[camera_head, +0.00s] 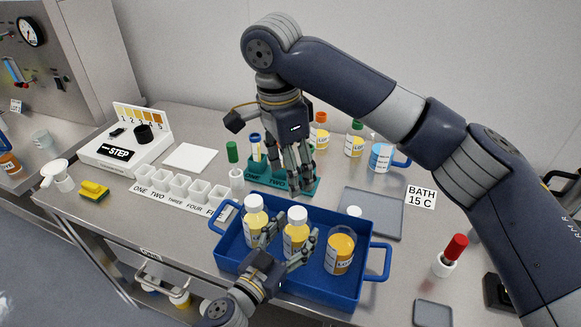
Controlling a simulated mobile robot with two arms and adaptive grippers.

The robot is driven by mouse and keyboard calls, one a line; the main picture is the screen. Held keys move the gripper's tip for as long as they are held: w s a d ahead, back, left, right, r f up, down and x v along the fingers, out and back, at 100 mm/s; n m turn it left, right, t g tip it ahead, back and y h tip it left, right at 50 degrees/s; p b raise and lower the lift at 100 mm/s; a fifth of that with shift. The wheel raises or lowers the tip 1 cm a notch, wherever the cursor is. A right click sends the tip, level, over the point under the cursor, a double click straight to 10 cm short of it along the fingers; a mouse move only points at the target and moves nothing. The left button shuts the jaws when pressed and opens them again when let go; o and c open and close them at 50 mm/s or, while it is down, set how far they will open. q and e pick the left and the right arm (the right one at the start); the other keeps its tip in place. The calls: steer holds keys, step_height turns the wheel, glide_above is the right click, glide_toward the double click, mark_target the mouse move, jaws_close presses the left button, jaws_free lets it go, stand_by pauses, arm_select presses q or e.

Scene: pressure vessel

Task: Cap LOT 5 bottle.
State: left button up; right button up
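A blue crate (232,246) holds three bottles with amber contents. The left bottle (254,228) and middle bottle (296,238) wear white caps; the right bottle (339,252) has no cap. Their labels begin with LOT, but I cannot read the numbers. A loose white cap (354,211) lies on a grey tray (376,205) behind the crate. My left gripper (293,238) is open, its fingers spread near the middle bottle; I cannot tell whether they touch it. My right gripper (294,167) points down over the teal rack, its opening unclear.
The teal rack (265,176) with tubes stands behind the crate. A row of white cups (180,185) is left. A red-handled tool (455,248) stands right.

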arm_select(q)
steer(key=shift+s, duration=0.1)
stand_by(0.3)
steer(key=v, duration=1.2)
stand_by(0.5)
